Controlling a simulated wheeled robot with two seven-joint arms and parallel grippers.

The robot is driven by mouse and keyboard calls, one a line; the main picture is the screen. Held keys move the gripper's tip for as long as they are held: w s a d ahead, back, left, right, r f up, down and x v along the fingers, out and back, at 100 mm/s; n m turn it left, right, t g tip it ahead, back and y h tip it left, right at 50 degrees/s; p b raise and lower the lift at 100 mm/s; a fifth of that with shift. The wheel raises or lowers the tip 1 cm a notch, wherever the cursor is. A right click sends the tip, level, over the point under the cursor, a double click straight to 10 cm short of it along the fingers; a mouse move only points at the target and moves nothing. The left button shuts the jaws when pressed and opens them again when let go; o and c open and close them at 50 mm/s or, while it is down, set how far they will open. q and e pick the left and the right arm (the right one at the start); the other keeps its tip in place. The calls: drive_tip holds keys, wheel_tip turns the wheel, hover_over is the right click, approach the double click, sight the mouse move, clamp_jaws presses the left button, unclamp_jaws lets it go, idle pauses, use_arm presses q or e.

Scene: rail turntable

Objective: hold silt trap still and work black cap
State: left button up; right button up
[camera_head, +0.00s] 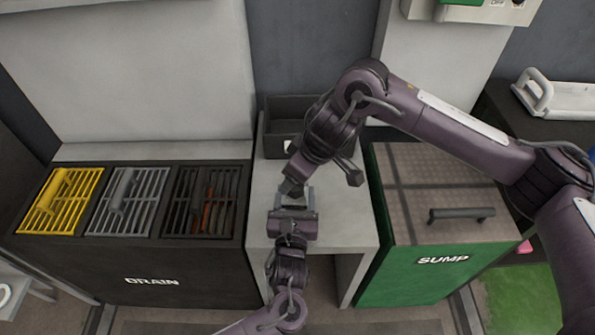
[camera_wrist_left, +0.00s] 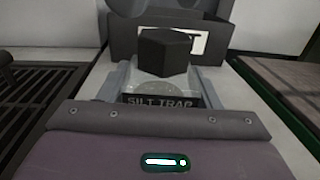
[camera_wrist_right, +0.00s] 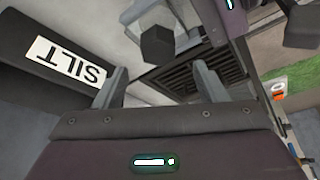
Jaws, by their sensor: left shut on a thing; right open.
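The silt trap (camera_wrist_left: 162,101), labelled SILT TRAP, has a clear round top and a black faceted cap (camera_wrist_left: 165,52). My left gripper (camera_head: 294,197) is shut on the trap's body, one grey finger on each side, at the pale bench. The cap stands clear above the fingers. My right gripper (camera_wrist_right: 160,88) is open and empty, coming from above and behind the trap. In the right wrist view the cap (camera_wrist_right: 157,45) shows beyond the fingertips, apart from them. In the head view my right arm partly hides this spot.
A dark bin (camera_head: 284,112) labelled SILT stands at the back of the bench (camera_head: 345,215). The DRAIN unit (camera_head: 150,270) with yellow, grey and black grates is on the left. The green SUMP box (camera_head: 400,275) with a handled lid is on the right.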

drive_tip(key=shift+f, duration=0.1)
drive_tip(key=shift+f, duration=1.9)
drive_tip(key=shift+c, duration=0.2)
drive_tip(key=c, duration=1.2)
drive_tip(key=n+g, duration=0.1)
drive_tip(key=n, duration=0.3)
drive_tip(key=shift+w+n+g+y, duration=0.2)
drive_tip(key=shift+n+g+y, duration=0.1)
drive_tip(key=shift+n+g, duration=0.1)
drive_tip(key=shift+n, duration=0.7)
drive_tip(key=shift+g, duration=0.3)
